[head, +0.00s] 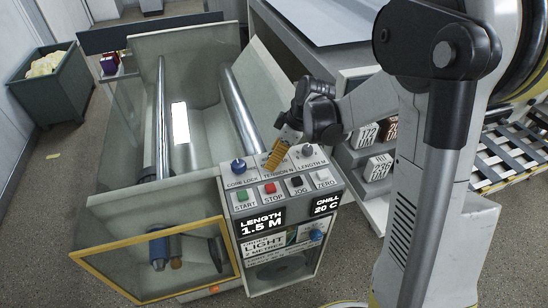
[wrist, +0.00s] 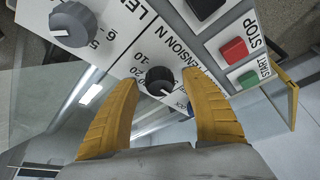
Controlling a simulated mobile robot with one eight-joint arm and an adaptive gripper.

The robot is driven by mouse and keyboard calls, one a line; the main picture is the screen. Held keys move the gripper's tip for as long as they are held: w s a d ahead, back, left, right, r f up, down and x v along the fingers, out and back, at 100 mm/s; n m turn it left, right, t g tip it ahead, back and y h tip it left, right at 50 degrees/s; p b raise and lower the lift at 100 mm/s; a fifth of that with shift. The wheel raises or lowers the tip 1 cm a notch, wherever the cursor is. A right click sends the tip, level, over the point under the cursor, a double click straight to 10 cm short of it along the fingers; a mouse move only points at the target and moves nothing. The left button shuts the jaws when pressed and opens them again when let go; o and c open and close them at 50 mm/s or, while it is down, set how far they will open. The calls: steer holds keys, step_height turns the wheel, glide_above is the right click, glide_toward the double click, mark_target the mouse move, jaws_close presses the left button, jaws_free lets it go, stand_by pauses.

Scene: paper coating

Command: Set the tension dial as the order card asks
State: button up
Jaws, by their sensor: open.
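The tension dial (wrist: 160,80) is a small black knob on the white control panel (wrist: 120,25), beside the printed word TENSION N and the numbers 10 and 20. My gripper (wrist: 161,84) is open, with one yellow finger on each side of this dial; I cannot tell whether they touch it. In the head view my gripper (head: 276,156) points down at the panel and hides the dial. A card (head: 268,246) on the machine's front reads LIGHT and what looks like 2 METRES; its smaller print is unreadable.
The red STOP (wrist: 234,51) and green START (wrist: 247,79) buttons lie right of the dial. A blue core lock knob (head: 238,166) stands left of my gripper. A display (head: 262,222) reads LENGTH 1.5 M.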

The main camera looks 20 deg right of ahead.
steer(key=c, duration=1.2)
